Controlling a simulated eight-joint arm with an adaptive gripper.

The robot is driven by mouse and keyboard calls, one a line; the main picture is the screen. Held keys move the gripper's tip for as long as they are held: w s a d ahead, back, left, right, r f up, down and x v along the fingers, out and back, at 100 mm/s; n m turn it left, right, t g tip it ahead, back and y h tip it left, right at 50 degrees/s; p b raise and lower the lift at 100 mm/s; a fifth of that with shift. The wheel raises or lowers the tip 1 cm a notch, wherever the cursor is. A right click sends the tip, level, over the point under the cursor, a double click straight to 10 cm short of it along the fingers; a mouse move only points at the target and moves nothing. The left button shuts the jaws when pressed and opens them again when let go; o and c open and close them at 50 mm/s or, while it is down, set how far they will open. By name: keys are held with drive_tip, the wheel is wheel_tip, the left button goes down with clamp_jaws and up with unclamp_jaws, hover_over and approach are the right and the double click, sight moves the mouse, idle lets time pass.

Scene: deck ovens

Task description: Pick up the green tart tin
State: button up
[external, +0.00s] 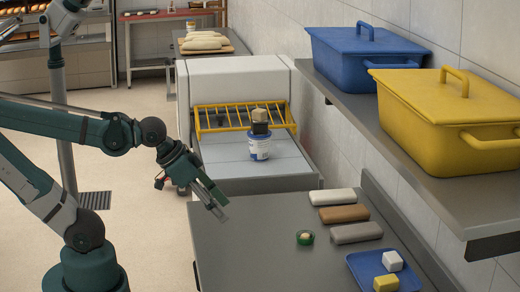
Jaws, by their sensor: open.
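The green tart tin (305,240) is a small round dish with something pale in it. It lies on the grey counter (245,245) near its middle. My gripper (221,206) is open and empty. It is to the left of the tin and points down and right, apart from the tin, near the counter's left edge. Nothing hides the tin.
White (332,196), brown (344,213) and grey (356,233) loaf-like blocks lie right of the tin. A blue tray (366,262) holds a white and a yellow cube. A blue-and-white tub (259,148) stands behind. A shelf with blue (365,60) and yellow (450,135) bins overhangs at right.

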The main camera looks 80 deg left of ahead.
drive_tip(key=shift+o, duration=0.3)
drive_tip(key=shift+o, duration=1)
drive_tip(key=shift+w+r, duration=0.1)
drive_tip(key=shift+r, duration=0.05)
drive_tip(key=w+d+r+m+g+p, duration=0.1)
drive_tip(key=w+r+m+g+p, duration=0.15)
drive_tip(key=w+m+p, duration=0.35)
drive_tip(key=w+d+r+m+g+p, duration=0.1)
drive_tip(key=w+r+m+p, duration=0.25)
drive_tip(key=w, duration=0.45)
drive_tip(key=w+d+f+m+g+p, duration=0.1)
drive_tip(key=w+f+m+g+p, duration=0.1)
drive_tip(key=w+f+m+p, duration=0.1)
drive_tip(key=w+d+f+m+g+p, duration=0.1)
drive_tip(key=w+f+m+p, duration=0.2)
drive_tip(key=w+m+p, duration=0.3)
drive_tip(key=shift+w+f+g+p, duration=0.35)
drive_tip(key=shift+w+p, duration=0.45)
drive_tip(key=shift+w, duration=0.4)
drive_tip(key=shift+f, duration=0.15)
